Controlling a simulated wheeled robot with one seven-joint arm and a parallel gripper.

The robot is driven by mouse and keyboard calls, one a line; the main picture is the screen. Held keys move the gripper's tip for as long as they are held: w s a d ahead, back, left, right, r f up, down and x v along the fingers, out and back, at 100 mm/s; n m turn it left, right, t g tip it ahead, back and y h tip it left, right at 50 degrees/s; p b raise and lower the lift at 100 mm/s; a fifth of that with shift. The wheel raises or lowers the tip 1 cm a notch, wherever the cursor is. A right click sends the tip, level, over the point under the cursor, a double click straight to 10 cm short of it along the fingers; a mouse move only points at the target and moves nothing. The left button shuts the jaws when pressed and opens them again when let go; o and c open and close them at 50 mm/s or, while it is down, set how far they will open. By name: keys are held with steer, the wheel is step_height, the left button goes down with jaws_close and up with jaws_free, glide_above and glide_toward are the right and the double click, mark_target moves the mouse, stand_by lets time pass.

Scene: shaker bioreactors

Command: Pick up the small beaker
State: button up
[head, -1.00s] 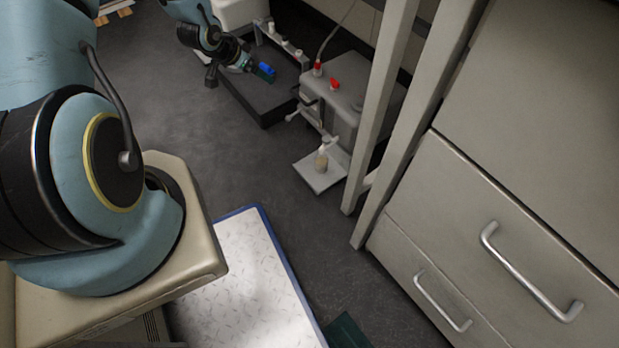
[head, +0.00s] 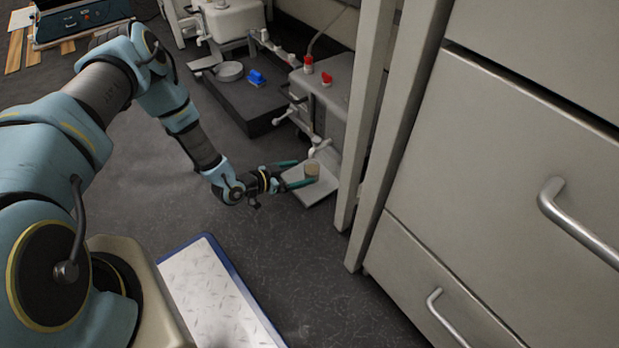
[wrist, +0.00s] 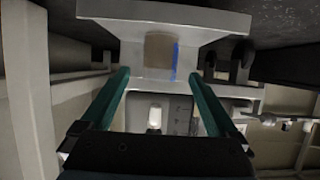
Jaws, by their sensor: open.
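The small beaker (head: 312,169) is a brownish cup standing upright on the pale platform (head: 318,194) in front of the grey shaker unit. In the wrist view a brown block that looks like the beaker (wrist: 159,50) shows beyond the fingers, with a blue strip on its right. My gripper (head: 306,173) is open, with its teal fingers reaching in from the left, one on each side of the beaker. In the wrist view the fingers (wrist: 159,74) stand wide apart, with the brown block centred between them. I cannot tell whether either finger touches it.
The grey unit with red caps (head: 328,85) stands behind the platform. A dark block with a blue item (head: 257,78) is to the left. A pale post (head: 363,110) and drawers (head: 470,200) close off the right. The floor (head: 200,165) left of the platform is open.

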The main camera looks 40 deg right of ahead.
mark_target(317, 168)
steer(key=b+x, duration=0.4)
steer(key=x, duration=0.4)
steer(key=shift+s+d, duration=0.1)
steer(key=shift+d, duration=0.15)
jaws_close()
stand_by(0.5)
